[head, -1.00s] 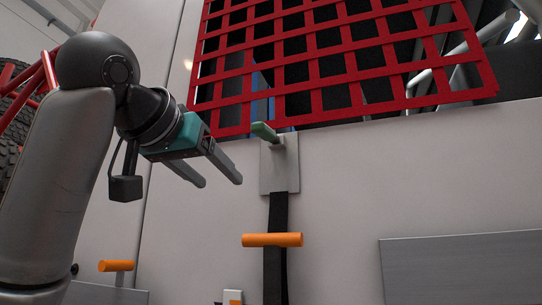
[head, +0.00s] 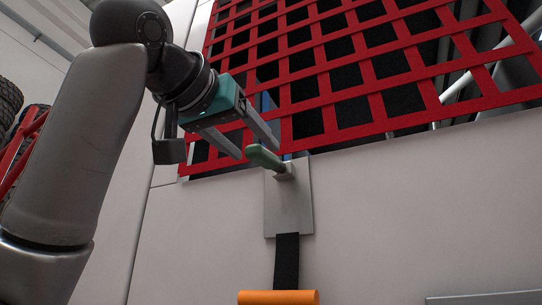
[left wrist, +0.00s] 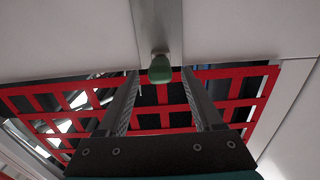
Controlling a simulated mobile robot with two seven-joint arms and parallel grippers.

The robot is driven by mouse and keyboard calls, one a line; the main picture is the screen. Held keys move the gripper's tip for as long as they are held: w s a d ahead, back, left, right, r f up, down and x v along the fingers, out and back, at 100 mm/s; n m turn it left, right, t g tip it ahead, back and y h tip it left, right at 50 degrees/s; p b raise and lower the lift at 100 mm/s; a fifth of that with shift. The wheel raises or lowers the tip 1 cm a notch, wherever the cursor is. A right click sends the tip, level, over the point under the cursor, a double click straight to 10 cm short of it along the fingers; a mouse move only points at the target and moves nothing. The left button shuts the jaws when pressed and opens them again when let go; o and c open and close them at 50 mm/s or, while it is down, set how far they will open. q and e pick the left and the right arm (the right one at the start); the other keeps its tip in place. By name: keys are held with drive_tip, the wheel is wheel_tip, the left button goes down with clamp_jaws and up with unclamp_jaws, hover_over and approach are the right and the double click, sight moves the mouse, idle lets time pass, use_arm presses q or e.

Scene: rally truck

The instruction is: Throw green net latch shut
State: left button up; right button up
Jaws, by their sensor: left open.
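The green net latch (head: 264,158) has a short green handle on a stub, mounted on a grey metal plate (head: 288,205) just below the red net (head: 350,75). The handle points to the left and slightly up. My left gripper (head: 256,152) is open, with its two fingertips close to the handle's free end. In the left wrist view the green handle end (left wrist: 160,68) shows centred between the fingertips (left wrist: 160,74). I cannot tell whether they touch it. Nothing is held. My right gripper is not in view.
A black strap (head: 287,260) hangs from the plate, with an orange handle (head: 278,297) across it at the bottom. The pale truck panel (head: 400,205) is clear right of the latch. Tyres and red tubes stand at the far left.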

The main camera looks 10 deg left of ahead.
sight(270, 168)
use_arm(q)
drive_tip(key=p+x, duration=0.2)
drive_tip(key=x, duration=0.5)
drive_tip(key=shift+w+p, duration=0.15)
drive_tip(key=shift+p, duration=0.2)
drive_tip(key=shift+w+d, duration=0.1)
drive_tip(key=shift+w, duration=0.2)
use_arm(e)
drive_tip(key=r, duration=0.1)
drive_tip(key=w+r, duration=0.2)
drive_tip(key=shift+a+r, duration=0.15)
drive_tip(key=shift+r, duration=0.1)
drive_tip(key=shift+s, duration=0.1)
use_arm(q)
clamp_jaws()
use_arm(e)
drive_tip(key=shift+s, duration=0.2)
